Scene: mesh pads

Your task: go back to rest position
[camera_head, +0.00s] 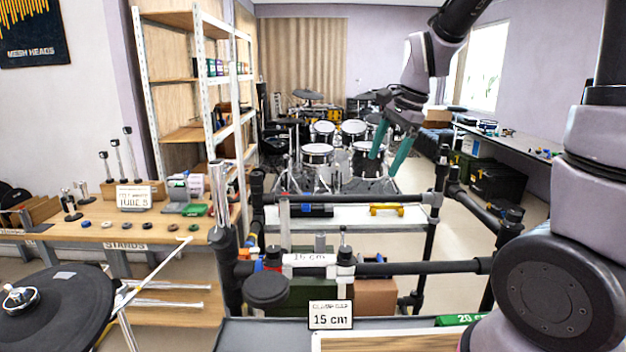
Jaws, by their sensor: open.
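My gripper (388,143) is in the upper right part of the head view, at the end of my raised arm. Its two teal fingers point down and stand apart with nothing between them. It hangs in the air above the black pipe rack (400,268), with the drum kit (318,150) behind it in the picture. My arm links fill the right side of the view and hide part of the right-hand room.
A "15 cm" sign (330,315) stands in front. A wooden bench (130,230) with stands is at left, a cymbal pad (50,315) at lower left. Tall shelving (190,80) stands behind the bench.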

